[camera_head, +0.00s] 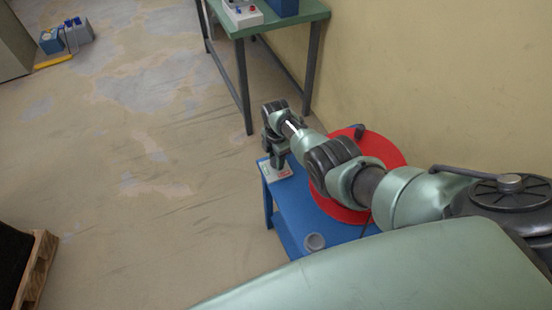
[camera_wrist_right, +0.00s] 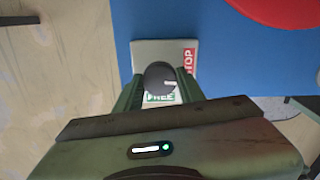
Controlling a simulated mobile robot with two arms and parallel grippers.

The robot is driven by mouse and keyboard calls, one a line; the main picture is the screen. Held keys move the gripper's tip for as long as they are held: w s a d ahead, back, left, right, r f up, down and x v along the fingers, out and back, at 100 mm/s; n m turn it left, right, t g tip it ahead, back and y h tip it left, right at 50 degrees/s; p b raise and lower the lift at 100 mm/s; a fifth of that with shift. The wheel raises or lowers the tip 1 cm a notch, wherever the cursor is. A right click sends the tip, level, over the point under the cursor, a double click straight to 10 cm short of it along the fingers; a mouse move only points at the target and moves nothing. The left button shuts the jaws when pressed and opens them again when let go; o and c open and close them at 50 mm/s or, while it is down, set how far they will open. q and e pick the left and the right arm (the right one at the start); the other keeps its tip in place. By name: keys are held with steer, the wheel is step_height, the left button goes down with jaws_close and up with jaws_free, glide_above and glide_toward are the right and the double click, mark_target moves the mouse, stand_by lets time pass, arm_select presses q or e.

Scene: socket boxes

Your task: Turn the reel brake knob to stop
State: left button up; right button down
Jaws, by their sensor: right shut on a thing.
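The reel brake knob (camera_wrist_right: 160,78) is a dark round knob on a pale plate (camera_wrist_right: 147,52), seen in the right wrist view. A red STOP label (camera_wrist_right: 189,61) is at its right and a green FREE label (camera_wrist_right: 160,97) is below it, partly hidden. A white mark on the knob points right. My right gripper (camera_wrist_right: 158,84) is shut on the knob, with a finger on either side. In the head view my right gripper (camera_head: 279,159) is over the plate (camera_head: 277,174), hiding the knob. My left gripper is not in view.
A large red reel (camera_head: 389,151) is at the blue stand (camera_head: 294,216), partly behind my right arm. A green table (camera_head: 278,22) is against the wall. Floor to the left is open.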

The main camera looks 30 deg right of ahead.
steer(key=shift+n, duration=0.6)
steer(key=c, duration=0.9)
jaws_free()
steer(key=shift+r, duration=0.1)
steer(key=shift+r, duration=0.3)
step_height(320, 180, up, 6)
steer(key=p, duration=0.2)
steer(key=shift+p, duration=0.4)
steer(key=shift+r, duration=0.5)
